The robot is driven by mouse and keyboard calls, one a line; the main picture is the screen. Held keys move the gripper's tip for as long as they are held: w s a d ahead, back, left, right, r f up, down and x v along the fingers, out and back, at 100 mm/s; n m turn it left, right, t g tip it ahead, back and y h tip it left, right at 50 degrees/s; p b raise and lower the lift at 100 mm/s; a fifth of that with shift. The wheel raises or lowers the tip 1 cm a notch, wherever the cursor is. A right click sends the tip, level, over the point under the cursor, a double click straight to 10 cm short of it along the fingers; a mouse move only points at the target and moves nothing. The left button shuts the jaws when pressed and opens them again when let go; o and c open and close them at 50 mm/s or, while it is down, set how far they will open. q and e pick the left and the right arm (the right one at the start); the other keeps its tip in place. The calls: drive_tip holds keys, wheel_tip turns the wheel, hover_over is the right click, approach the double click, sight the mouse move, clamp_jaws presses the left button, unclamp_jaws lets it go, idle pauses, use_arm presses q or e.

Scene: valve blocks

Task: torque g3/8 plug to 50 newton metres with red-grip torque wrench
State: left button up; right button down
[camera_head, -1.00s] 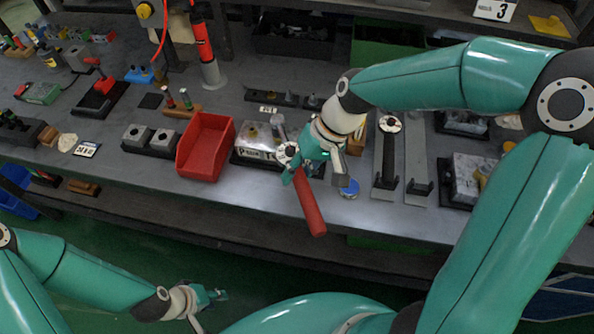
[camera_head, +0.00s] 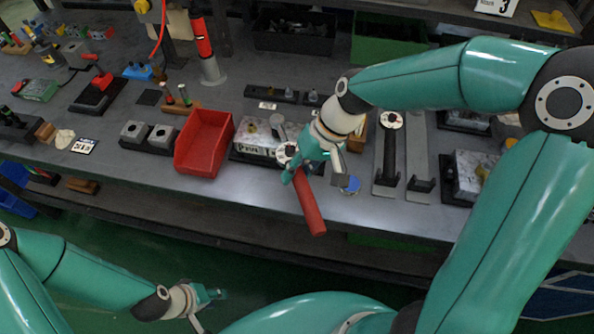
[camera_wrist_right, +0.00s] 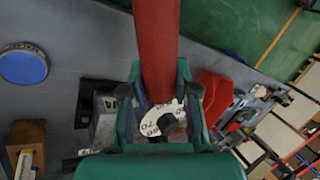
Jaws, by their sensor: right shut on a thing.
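My right gripper (camera_head: 303,164) is shut on the red-grip torque wrench (camera_head: 311,205). The red grip points toward the bench's front edge. The wrench's head end is over the light-grey valve block (camera_head: 252,139), which bears a dark-lettered label. In the right wrist view the red grip (camera_wrist_right: 157,45) runs between the fingers of the right gripper (camera_wrist_right: 160,100), and a white piece with printed numbers (camera_wrist_right: 150,126) shows beyond it. The G3/8 plug cannot be made out; the gripper and wrench cover that area. My left gripper (camera_head: 208,297) hangs low, away from the bench; its jaws are unclear.
A red bin (camera_head: 204,143) stands just left of the block. A blue-topped round thing (camera_head: 350,185) sits close right of the gripper, and it also shows in the wrist view (camera_wrist_right: 23,64). Dark tool holders (camera_head: 390,150) stand further right.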

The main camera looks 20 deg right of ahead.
drive_tip(key=shift+a, duration=0.15)
drive_tip(key=shift+w+a+m+t, duration=0.25)
drive_tip(key=shift+a+m+t, duration=0.15)
drive_tip(key=shift+a+m, duration=0.6)
drive_tip(key=shift+a, duration=0.15)
drive_tip(key=shift+w+a+m+t+h+p, duration=0.15)
drive_tip(key=shift+w+a+m+t+p, duration=0.05)
drive_tip(key=shift+a+m, duration=0.3)
drive_tip(key=shift+w+a+m+t+h+p, duration=0.2)
drive_tip(key=shift+a+m, duration=0.2)
drive_tip(key=shift+a, duration=0.15)
drive_tip(key=shift+r, duration=0.1)
drive_tip(key=shift+w+a+m+t+p, duration=0.2)
drive_tip(key=shift+w+a+m+p, duration=0.1)
drive_tip(key=shift+a+m+p, duration=0.25)
drive_tip(key=shift+w+a+m+t+p, duration=0.2)
drive_tip(key=shift+w+a+m+p, duration=0.15)
drive_tip(key=shift+a+p, duration=0.25)
